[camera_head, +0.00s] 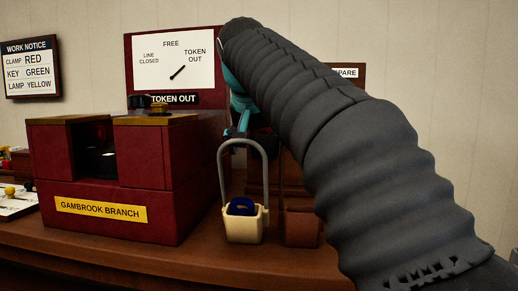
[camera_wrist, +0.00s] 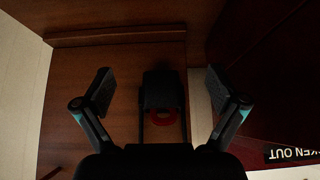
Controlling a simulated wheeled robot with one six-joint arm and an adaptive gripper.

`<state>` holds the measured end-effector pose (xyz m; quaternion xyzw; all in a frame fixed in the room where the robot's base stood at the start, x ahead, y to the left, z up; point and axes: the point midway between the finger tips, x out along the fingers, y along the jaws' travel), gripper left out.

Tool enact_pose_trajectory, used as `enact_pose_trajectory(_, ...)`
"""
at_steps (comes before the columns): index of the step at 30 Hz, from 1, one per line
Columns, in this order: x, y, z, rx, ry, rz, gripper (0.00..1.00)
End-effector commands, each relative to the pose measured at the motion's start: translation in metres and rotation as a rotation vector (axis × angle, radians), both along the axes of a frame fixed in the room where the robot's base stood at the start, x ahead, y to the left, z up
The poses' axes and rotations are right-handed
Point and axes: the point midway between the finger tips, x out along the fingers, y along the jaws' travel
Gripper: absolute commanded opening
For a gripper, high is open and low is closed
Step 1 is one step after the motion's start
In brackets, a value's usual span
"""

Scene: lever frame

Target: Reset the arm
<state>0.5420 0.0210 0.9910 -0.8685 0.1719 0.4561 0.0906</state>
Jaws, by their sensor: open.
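My gripper is open in the wrist view (camera_wrist: 161,82), its two fingers wide apart. Between and beyond them is a dark carrier (camera_wrist: 160,88) with a red ring (camera_wrist: 163,117); I cannot tell whether anything touches it. In the head view my dark-sleeved arm reaches up and hides most of the gripper; only teal parts show, above the carriers. The dark red instrument (camera_head: 165,205) is labelled GAMBROOK BRANCH.
A cream hooped carrier (camera_head: 243,228) with a blue token (camera_head: 241,206) stands at the desk (camera_head: 200,265) front. A brown carrier (camera_head: 301,224) is beside it, partly behind my arm. A work notice (camera_head: 30,67) says clamp red, key green, lamp yellow. Small items lie far left.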

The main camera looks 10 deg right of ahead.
Motion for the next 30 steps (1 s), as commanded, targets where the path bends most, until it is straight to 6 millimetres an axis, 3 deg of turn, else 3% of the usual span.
enact_pose_trajectory(10, -0.001, 0.000, 0.003, -0.001, 0.000, 0.001, 0.96)
enact_pose_trajectory(30, -0.012, 0.005, 0.059, 0.000, 0.000, 0.001, 0.96)
